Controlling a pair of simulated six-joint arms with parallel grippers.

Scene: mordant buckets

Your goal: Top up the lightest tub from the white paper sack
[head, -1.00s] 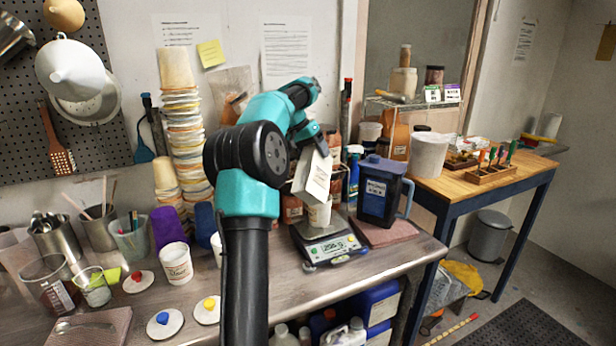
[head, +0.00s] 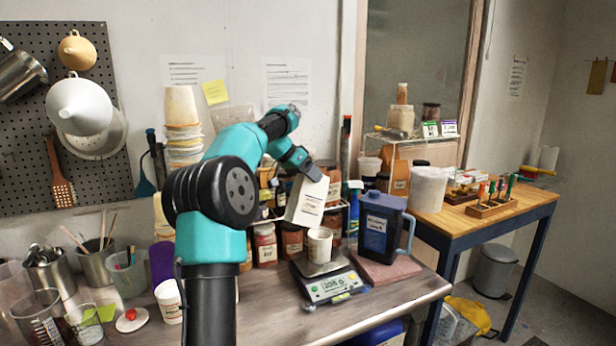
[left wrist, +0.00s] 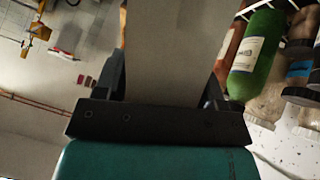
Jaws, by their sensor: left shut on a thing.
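The white paper sack (head: 306,203) is in my left gripper (head: 313,172) and leans, its lower end just above and left of a white tub (head: 319,247). That tub stands upright on the scale (head: 312,273), whose green display is lit but too small to read surely. No falling powder is visible. In the left wrist view the sack (left wrist: 178,45) is a pale grey face between the fingers. My right gripper is not in view.
A dark blue jug (head: 381,225) stands on a pink mat (head: 392,272) right of the scale. Several jars (head: 265,243) stand close behind the sack. Stacked tubs (head: 184,140) stand behind my arm. The bench front (head: 270,315) is clear.

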